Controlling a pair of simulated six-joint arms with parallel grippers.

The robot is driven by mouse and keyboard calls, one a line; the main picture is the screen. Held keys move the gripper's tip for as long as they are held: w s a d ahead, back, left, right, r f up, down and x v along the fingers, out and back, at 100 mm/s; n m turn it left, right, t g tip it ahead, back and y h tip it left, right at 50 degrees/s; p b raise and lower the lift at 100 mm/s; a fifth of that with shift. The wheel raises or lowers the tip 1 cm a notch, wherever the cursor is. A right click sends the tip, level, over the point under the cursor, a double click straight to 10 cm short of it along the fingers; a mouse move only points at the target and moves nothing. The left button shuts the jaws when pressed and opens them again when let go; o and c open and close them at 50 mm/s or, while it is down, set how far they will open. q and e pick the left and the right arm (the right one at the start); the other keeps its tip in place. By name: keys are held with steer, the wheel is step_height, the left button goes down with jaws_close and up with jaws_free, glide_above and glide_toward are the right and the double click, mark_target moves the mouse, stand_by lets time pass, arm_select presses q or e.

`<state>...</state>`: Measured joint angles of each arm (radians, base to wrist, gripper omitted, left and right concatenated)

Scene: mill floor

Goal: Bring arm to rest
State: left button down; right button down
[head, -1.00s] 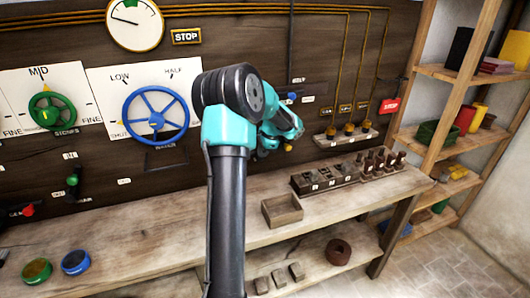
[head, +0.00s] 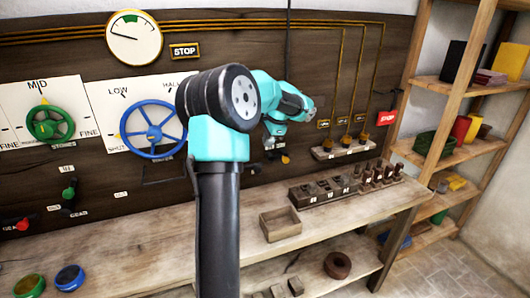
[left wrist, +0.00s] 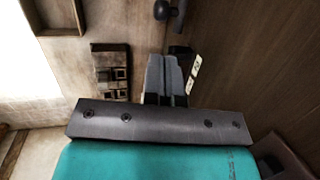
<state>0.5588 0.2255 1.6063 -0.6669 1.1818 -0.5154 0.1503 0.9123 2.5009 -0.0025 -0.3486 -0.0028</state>
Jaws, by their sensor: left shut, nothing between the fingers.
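My left arm rises through the middle of the head view and bends right at the elbow, in front of the board. My left gripper (left wrist: 163,62) is shut and empty in the left wrist view, its two grey fingers side by side. In the head view it is mostly hidden by my wrist, close to the board above the bench. My right gripper is in neither view.
The bench (head: 130,243) carries an open wooden box (head: 281,225) and a slotted block (head: 325,192). The board holds a blue wheel (head: 152,130), a green wheel (head: 49,124) and a red stop sign (head: 386,118). Shelves (head: 443,160) stand at right.

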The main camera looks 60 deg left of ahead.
arm_select(q)
steer(key=shift+v, duration=0.95)
